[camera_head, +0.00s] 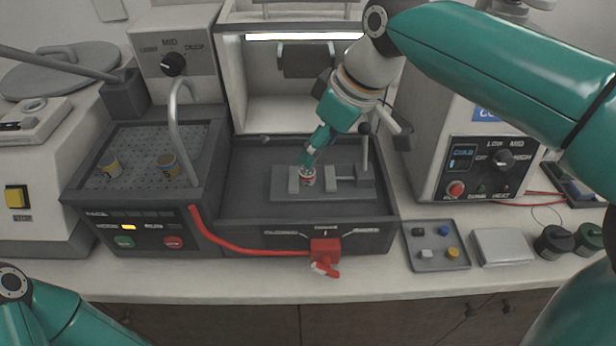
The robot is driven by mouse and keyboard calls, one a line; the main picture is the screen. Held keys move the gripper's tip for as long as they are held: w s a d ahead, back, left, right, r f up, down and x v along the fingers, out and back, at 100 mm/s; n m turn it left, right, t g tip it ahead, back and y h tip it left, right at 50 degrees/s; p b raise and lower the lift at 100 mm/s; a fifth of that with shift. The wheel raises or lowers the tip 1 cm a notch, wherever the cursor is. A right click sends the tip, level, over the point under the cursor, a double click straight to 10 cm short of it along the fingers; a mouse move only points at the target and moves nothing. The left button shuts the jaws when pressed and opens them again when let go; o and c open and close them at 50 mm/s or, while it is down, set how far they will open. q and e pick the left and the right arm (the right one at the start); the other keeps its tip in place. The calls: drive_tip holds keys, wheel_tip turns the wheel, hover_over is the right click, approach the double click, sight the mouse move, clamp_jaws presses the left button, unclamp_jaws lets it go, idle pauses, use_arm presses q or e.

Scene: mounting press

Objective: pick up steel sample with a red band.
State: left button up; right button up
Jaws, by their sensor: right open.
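A small steel sample with a red band (308,181) stands in the small vise (335,196), in the dark tray at the middle of the head view. It sits between the vise's pale jaws. My right gripper (307,164) points down at it from above, with its fingertips at the sample's top. The gripper is open; its tips hide part of the sample, and I cannot tell whether they touch it. Of my left arm only a teal link shows at the lower left, and its gripper is out of view.
A red lever (324,252) sticks out from the tray's front. A shallow tray of small coloured pieces (436,262) lies at right. The front bench strip is mostly clear.

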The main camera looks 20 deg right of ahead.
sight(308, 172)
drive_tip(key=shift+s+x, duration=0.15)
drive_tip(key=shift+x, duration=1.6)
drive_tip(key=shift+s+x, duration=0.1)
drive_tip(key=shift+x, duration=1.65)
drive_tip(key=shift+d+f, duration=0.1)
drive_tip(key=shift+d, duration=0.05)
clamp_jaws()
